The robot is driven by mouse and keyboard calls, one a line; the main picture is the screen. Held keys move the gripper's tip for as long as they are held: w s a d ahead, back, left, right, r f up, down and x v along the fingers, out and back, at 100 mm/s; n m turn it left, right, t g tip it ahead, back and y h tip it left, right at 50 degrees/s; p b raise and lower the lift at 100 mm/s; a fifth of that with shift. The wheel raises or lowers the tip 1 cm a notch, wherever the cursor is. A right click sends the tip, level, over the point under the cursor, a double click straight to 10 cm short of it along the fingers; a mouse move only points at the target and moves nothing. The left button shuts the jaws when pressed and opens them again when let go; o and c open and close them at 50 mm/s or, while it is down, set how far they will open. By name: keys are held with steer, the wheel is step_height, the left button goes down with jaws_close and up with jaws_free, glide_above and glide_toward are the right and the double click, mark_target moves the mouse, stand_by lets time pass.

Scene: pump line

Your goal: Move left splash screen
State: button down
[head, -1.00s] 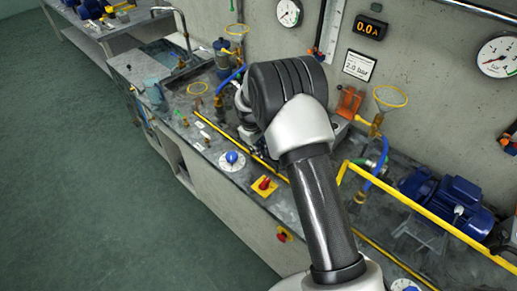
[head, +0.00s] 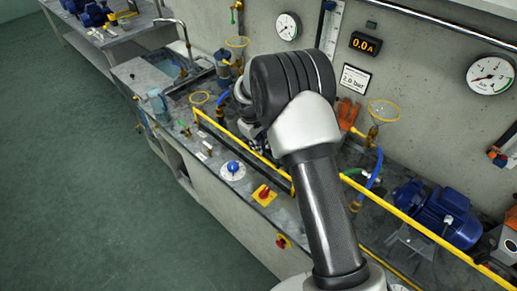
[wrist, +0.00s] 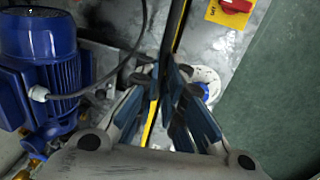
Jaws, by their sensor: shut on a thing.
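The left splash screen (head: 238,147) shows in the head view as a long yellow-edged bar along the front of the bench, with its right part hidden behind my arm. Its clear pane is hard to make out. In the wrist view, a thin yellow edge (wrist: 149,126) runs between the fingers of my gripper (wrist: 164,85). My gripper is shut on the screen.
Right of my arm, another yellow-railed screen (head: 425,230) stands before a blue motor (head: 438,213). A blue knob (head: 232,167) and a red switch on a yellow plate (head: 264,195) sit on the bench front. The floor at left is clear.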

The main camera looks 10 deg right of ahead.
step_height(320, 180, up, 8)
steer(key=p, duration=0.3)
steer(key=shift+p, duration=0.35)
steer(key=c, duration=2.3)
jaws_free()
steer(key=shift+s+f, duration=0.1)
steer(key=shift+f, duration=0.1)
steer(key=shift+o, duration=1.4)
steer(key=shift+f+b, duration=0.15)
steer(key=shift+b, duration=0.15)
steer(key=o, duration=0.3)
steer(key=shift+o, duration=0.2)
step_height(320, 180, up, 12)
steer(key=s+a, duration=0.1)
steer(key=a, duration=0.1)
steer(key=shift+s, duration=0.1)
